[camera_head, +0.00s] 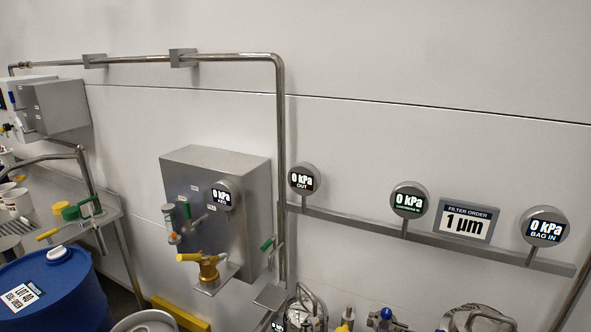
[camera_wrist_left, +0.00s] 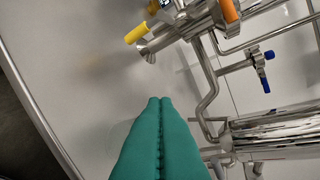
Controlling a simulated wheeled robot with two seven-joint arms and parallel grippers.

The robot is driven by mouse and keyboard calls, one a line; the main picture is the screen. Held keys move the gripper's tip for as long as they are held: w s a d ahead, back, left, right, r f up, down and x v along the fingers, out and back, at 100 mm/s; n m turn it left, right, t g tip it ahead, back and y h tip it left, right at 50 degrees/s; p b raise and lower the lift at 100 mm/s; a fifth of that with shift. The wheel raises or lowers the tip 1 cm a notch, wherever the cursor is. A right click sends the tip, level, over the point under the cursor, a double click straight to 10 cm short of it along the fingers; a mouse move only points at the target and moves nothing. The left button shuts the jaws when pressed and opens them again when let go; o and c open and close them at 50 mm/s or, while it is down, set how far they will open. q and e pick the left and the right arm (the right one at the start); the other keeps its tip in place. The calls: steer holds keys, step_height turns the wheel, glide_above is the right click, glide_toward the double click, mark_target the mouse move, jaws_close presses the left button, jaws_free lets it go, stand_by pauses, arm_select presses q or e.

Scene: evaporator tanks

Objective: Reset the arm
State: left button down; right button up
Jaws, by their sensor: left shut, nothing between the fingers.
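My left gripper (camera_wrist_left: 160,102) shows in the left wrist view as two long green fingers pressed together along their seam. It is shut and empty. Its tips point toward metal pipework and lie apart from a pipe end with a yellow handle (camera_wrist_left: 136,34). Neither of my arms shows in the head view, and my right gripper is in neither view.
The head view shows a steel box (camera_head: 235,215) on the wall, a blue drum (camera_head: 55,290) at lower left, and gauges beside a filter sign (camera_head: 466,222). The wrist view shows a shiny cylinder (camera_wrist_left: 275,134) and a blue-handled valve (camera_wrist_left: 266,68) at right.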

arm_select(q)
steer(key=s+a+f+m+g+y, duration=0.1)
steer(key=s+a+f+m+g, duration=0.2)
steer(key=s+a+f, duration=0.3)
steer(key=s+a+f+m+g+y, duration=0.1)
steer(key=s+a+f+m+g, duration=0.3)
steer(key=f, duration=0.5)
steer(key=s+a+f+m+g+y, duration=0.1)
steer(key=s+a+f+m+g, duration=0.1)
steer(key=s+a, duration=0.4)
steer(key=s+a+f+m+g+y, duration=0.1)
steer(key=s+a+f+m+g, duration=0.1)
steer(key=s+a+f, duration=0.2)
steer(key=s+a, duration=0.3)
steer(key=s, duration=0.2)
steer(key=shift+s+a+f+y, duration=0.25)
steer(key=shift+a+f+y, duration=0.05)
steer(key=shift+f+y, duration=0.1)
steer(key=shift+r, duration=0.1)
